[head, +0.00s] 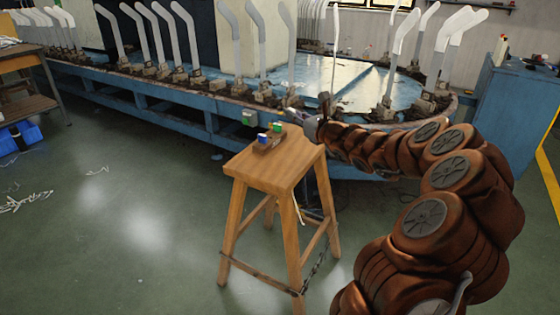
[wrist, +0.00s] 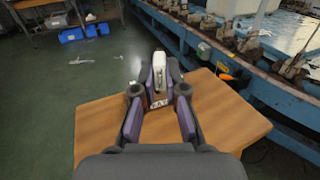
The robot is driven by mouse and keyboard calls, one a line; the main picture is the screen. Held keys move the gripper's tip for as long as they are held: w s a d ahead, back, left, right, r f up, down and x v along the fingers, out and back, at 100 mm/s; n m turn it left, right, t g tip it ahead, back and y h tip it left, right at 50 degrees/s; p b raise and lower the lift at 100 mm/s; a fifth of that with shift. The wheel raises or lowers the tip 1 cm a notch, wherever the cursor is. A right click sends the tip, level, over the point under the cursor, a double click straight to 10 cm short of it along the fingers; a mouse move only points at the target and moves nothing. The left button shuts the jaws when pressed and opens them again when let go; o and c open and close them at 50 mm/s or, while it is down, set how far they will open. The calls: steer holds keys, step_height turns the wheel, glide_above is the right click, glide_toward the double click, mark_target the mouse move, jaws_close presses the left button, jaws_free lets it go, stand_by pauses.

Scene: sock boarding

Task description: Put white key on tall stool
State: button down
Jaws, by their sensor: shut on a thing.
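The tall wooden stool (head: 282,174) stands in the middle of the head view, and its top (wrist: 225,120) fills much of the lower wrist view. My gripper (head: 296,112) is above the far right part of the stool top. In the wrist view, my gripper (wrist: 159,88) is shut on the white key (wrist: 159,64), which points away between the fingertips. The key appears to be over the stool top; I cannot tell whether it touches it. In the head view I cannot make out the key clearly.
Behind the stool runs the blue sock-boarding machine (head: 185,105) with upright white forms. Green floor (head: 110,220) is open to the left.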

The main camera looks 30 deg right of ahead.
mark_target(299, 155)
steer(key=shift+h, duration=0.3)
steer(key=shift+w+d+f+b, duration=0.15)
steer(key=shift+d+f+b, duration=0.55)
steer(key=shift+f, duration=1.5)
steer(key=shift+w+d+f+b, duration=0.15)
steer(key=shift+f+b, duration=1)
steer(key=shift+f, duration=1)
steer(key=shift+w+d+f+b, duration=0.1)
steer(key=shift+d+f+b, duration=0.6)
steer(key=shift+f, duration=1.5)
steer(key=shift+a+f+b, duration=0.2)
steer(key=shift+a+b, duration=0.05)
steer(key=shift+b, duration=0.05)
steer(key=c, duration=1.2)
jaws_free()
steer(key=shift+r, duration=0.1)
